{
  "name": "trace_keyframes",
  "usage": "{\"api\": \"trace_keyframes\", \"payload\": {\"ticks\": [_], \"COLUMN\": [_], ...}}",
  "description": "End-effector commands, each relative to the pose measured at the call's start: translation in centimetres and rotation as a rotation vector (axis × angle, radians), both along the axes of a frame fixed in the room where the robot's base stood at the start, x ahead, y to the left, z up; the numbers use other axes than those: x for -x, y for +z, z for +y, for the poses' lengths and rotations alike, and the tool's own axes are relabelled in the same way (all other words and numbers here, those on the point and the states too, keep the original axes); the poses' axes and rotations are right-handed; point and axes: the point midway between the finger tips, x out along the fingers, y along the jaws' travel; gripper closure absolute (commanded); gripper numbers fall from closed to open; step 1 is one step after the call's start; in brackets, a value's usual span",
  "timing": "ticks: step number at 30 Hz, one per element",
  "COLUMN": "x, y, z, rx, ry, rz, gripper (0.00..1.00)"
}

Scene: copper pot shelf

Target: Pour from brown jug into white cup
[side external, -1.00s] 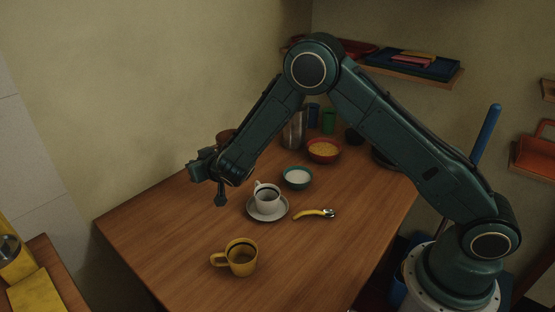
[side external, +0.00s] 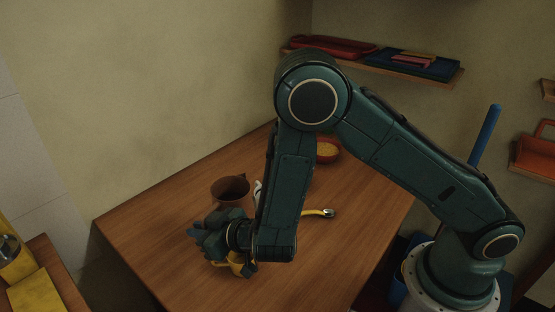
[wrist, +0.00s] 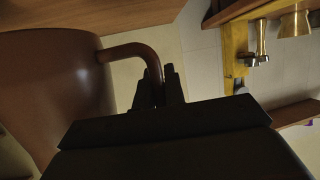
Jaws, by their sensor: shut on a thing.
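The brown jug (side external: 230,190) is near the middle of the table in the side view, its open mouth facing up and roughly upright. My gripper (side external: 222,220) is shut on its handle; the wrist view shows the fingers (wrist: 161,88) around the handle and the jug body (wrist: 55,85) at the left. The white cup (side external: 257,190) is almost wholly hidden behind my arm, with only a sliver showing just right of the jug. Its saucer is hidden. I cannot tell how high the jug is above the table, or what is inside it.
A yellow mug (side external: 238,266) is partly hidden below my gripper. A yellow-handled utensil (side external: 318,212) lies to the right. A red bowl with yellow contents (side external: 327,150) stands farther back. Free table (side external: 150,225) lies at the left. Shelves with trays (side external: 410,65) are on the wall.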

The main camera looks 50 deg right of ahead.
Motion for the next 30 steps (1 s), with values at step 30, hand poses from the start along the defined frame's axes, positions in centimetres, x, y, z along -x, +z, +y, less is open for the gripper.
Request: {"api": "trace_keyframes", "payload": {"ticks": [30], "x": [-0.6], "y": [1.7], "z": [-2.1], "rx": [-0.271], "ry": [-0.001], "rz": [0.047], "gripper": [1.0]}}
